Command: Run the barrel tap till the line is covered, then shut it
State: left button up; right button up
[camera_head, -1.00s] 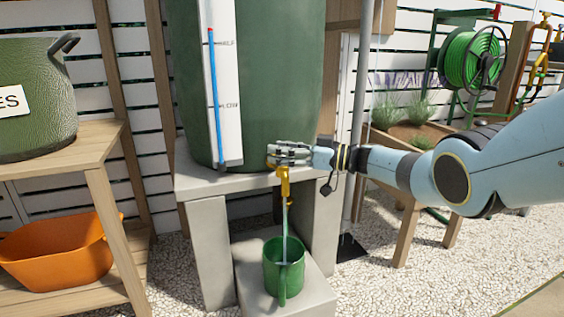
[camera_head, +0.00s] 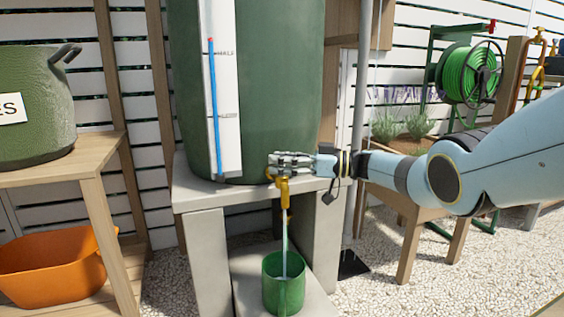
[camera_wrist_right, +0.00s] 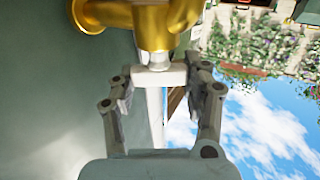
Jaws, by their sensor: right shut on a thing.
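The green rain barrel (camera_head: 275,90) stands on a grey slab stand (camera_head: 205,195). Its brass tap (camera_head: 283,190) also shows in the wrist view (camera_wrist_right: 150,22). A thin stream of water (camera_head: 284,235) falls from the tap into a green jug (camera_head: 284,292) below. The water level and any line inside the jug cannot be made out. My right gripper (camera_head: 290,163) is at the tap's top. In the wrist view its fingers (camera_wrist_right: 160,88) are shut on the pale tap handle (camera_wrist_right: 173,75). My left gripper is not in view.
The barrel's gauge board (camera_head: 224,100) has a blue column with a red top near the half mark. A wooden shelf (camera_head: 95,165) at left holds a dark green pot (camera_head: 38,115) and an orange tub (camera_head: 50,268). A planter and a green hose reel (camera_head: 468,72) stand at right.

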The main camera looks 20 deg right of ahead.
jog(key=o, duration=1.2)
jog(key=v, duration=1.2)
jog(key=shift+f, duration=0.1)
